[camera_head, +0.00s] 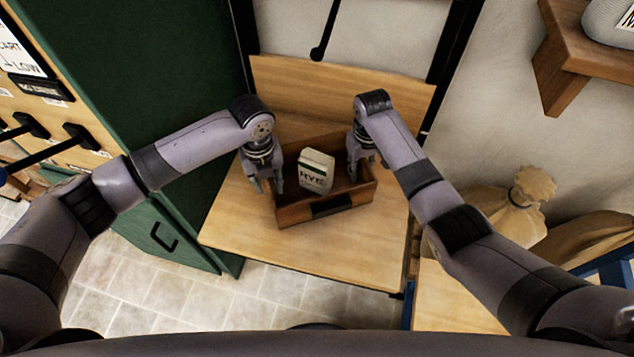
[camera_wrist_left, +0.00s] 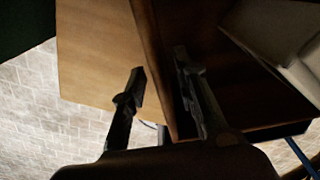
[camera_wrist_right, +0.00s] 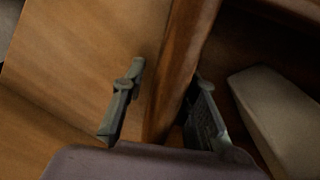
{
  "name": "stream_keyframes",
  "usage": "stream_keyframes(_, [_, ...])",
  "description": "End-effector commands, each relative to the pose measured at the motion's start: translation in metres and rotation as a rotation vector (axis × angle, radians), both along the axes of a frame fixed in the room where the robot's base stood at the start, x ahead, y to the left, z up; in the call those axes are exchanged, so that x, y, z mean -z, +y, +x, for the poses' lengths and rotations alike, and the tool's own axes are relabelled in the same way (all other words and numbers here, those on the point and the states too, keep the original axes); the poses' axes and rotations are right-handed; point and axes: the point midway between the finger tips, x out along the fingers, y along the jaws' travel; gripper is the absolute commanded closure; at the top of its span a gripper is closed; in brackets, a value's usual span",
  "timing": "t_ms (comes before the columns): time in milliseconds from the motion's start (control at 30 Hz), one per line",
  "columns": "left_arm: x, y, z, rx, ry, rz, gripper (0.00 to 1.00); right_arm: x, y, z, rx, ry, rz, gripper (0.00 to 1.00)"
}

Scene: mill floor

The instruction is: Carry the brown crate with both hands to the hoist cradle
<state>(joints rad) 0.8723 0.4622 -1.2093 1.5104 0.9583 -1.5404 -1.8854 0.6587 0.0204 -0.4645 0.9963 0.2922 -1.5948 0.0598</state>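The brown crate (camera_head: 292,216) stands on a light wooden platform (camera_head: 330,248) that has a low back board (camera_head: 300,82) between dark posts. A white packet marked RYE (camera_head: 316,172) stands inside the crate. My left gripper (camera_head: 265,188) is at the crate's left wall. In the left wrist view its open fingers (camera_wrist_left: 163,85) straddle that wall (camera_wrist_left: 158,60), one outside and one inside, with a gap outside. My right gripper (camera_head: 361,172) is at the right wall. In the right wrist view its open fingers (camera_wrist_right: 168,75) straddle the wall (camera_wrist_right: 187,50), also with a gap outside.
A green cabinet (camera_head: 140,70) stands close on the left, with a lever panel (camera_head: 40,125) beyond it. Sacks (camera_head: 520,205) and a wooden shelf (camera_head: 560,75) are on the right. A black lever (camera_head: 324,40) hangs above the back board. Tiled floor (camera_head: 150,290) lies at front left.

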Motion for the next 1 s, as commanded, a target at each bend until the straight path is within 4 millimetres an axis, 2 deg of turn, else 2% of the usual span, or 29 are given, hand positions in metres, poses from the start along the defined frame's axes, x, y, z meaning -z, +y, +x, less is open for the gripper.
stream_keyframes(167, [-0.026,0.000,0.002,-0.001,-0.006,-0.001,0.73,0.000,0.000,0.000,0.000,0.000,0.001,0.73])
stream_keyframes(400, [-0.078,0.000,0.002,0.001,-0.006,-0.001,0.73,0.000,0.001,0.000,-0.001,0.000,0.001,0.73])
stream_keyframes(600, [-0.107,0.000,0.001,-0.001,-0.002,0.001,0.73,0.000,0.001,0.000,0.000,0.000,0.001,0.73])
stream_keyframes(833, [-0.118,0.001,0.001,-0.001,-0.001,0.001,0.73,-0.009,0.001,0.001,0.000,-0.002,0.002,0.73])
stream_keyframes(1000, [-0.118,0.000,0.001,-0.001,-0.001,0.001,0.73,-0.041,0.000,0.001,0.000,-0.004,0.002,0.73])
